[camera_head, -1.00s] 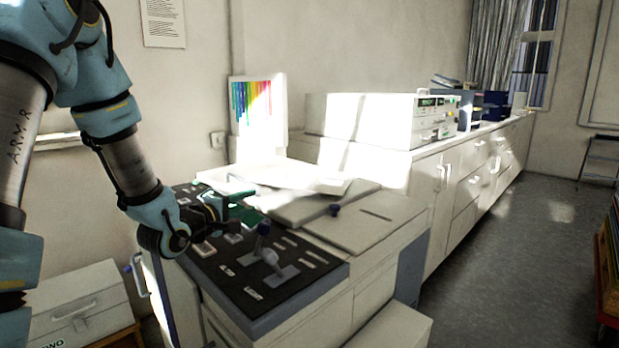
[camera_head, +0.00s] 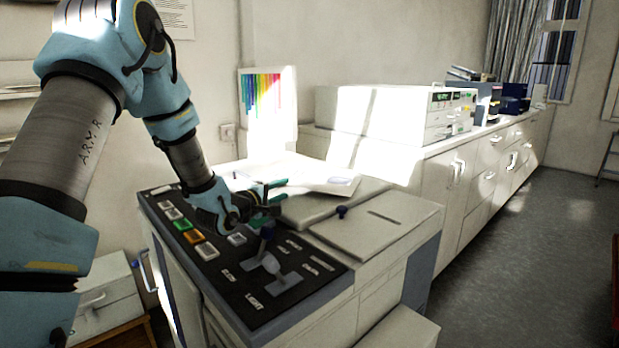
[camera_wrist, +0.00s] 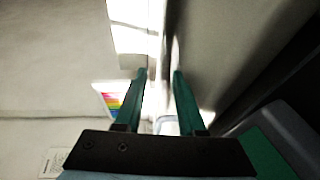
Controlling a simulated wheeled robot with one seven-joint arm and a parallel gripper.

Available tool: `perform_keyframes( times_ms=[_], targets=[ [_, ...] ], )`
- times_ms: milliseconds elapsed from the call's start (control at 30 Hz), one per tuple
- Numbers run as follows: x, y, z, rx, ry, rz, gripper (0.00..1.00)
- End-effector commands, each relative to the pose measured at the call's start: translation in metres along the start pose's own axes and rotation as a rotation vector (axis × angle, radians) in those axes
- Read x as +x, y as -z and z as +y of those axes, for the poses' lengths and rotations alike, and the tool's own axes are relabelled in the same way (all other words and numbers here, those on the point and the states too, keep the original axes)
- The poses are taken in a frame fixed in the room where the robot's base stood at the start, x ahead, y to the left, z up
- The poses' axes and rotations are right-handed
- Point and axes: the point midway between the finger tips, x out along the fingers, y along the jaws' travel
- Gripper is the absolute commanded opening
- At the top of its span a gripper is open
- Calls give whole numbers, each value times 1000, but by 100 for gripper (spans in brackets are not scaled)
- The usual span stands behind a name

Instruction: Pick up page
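White paper sheets (camera_head: 315,176) lie on top of the white machine, behind its dark control panel; I take them for the page. One part is brightly sunlit and blends with the surface, so its edges are hard to make out. My gripper (camera_head: 279,191) has green fingers pointing right, just in front of the sheets' near edge. I cannot tell whether they touch. In the wrist view my gripper (camera_wrist: 160,72) has its two fingers apart, with no held object clearly visible between them.
The control panel (camera_head: 230,250) has coloured buttons and blue-knobbed levers close by my gripper. A rainbow-striped white panel (camera_head: 268,105) stands behind. A long white counter (camera_head: 470,185) with equipment runs right. The floor (camera_head: 560,260) on the right is clear.

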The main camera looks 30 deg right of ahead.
Motion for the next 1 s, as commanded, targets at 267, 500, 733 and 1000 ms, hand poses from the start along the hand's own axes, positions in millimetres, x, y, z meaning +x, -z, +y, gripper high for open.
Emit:
perform_keyframes(
  times_ms=[267,500,733,1000],
  targets=[
    [33,0,0,0,1,-1,39],
    [34,0,0,0,1,0,39],
    [34,0,0,0,1,0,13],
    [34,0,0,0,1,0,0]
  ],
)
